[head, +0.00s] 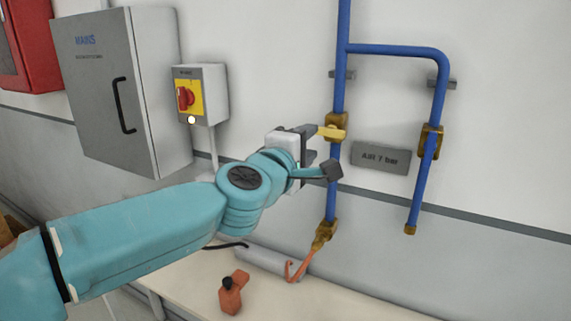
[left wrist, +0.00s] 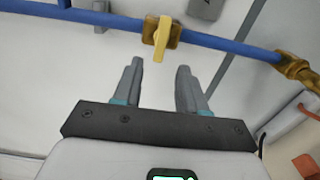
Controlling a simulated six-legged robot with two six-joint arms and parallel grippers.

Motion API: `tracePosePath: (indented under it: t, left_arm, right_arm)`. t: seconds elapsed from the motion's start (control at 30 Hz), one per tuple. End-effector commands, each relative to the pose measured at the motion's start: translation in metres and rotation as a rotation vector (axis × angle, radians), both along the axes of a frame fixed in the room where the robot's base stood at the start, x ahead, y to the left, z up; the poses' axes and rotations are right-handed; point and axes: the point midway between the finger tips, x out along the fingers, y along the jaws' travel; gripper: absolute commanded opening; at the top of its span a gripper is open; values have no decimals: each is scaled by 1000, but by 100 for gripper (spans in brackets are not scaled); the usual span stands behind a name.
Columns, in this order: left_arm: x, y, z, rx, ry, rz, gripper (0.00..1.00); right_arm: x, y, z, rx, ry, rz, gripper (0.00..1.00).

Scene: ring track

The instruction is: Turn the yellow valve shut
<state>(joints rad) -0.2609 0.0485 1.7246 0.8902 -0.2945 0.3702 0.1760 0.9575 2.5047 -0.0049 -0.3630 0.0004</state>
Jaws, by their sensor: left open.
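The yellow valve handle (head: 332,132) sits on a brass valve body (head: 337,119) on the upright blue pipe. In the left wrist view the handle (left wrist: 161,38) lies crosswise to the pipe. My left gripper (head: 318,150) is open and empty, just left of and below the handle. In the left wrist view the open fingers (left wrist: 159,68) point at the valve, and the handle's near end appears between the fingertips. I cannot tell whether it is within their depth; no contact shows. My right gripper is not in view.
A second brass fitting (head: 431,141) is on the right pipe branch. A label plate (head: 382,157) hangs between the pipes. A grey MAINS cabinet (head: 125,90) and a red-yellow switch box (head: 200,93) are left. An orange bottle (head: 231,296) stands on the surface below.

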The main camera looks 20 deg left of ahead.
Motion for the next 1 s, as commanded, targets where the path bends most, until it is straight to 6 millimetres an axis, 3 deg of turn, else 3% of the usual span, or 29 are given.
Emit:
tracePosePath:
  t: [0.2, 0.4, 0.6, 1.0]
  left_arm:
    - [-60, 2, 1, -2, -1, -2, 42]
    - [-95, 3, 2, -2, 1, -2, 42]
    - [-107, 3, -1, -1, 3, -2, 42]
    - [-107, 3, -1, -1, 3, -1, 42]
  right_arm:
    - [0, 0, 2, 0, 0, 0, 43]
    - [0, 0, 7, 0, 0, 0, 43]
    - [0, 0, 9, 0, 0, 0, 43]
    - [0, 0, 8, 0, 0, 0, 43]
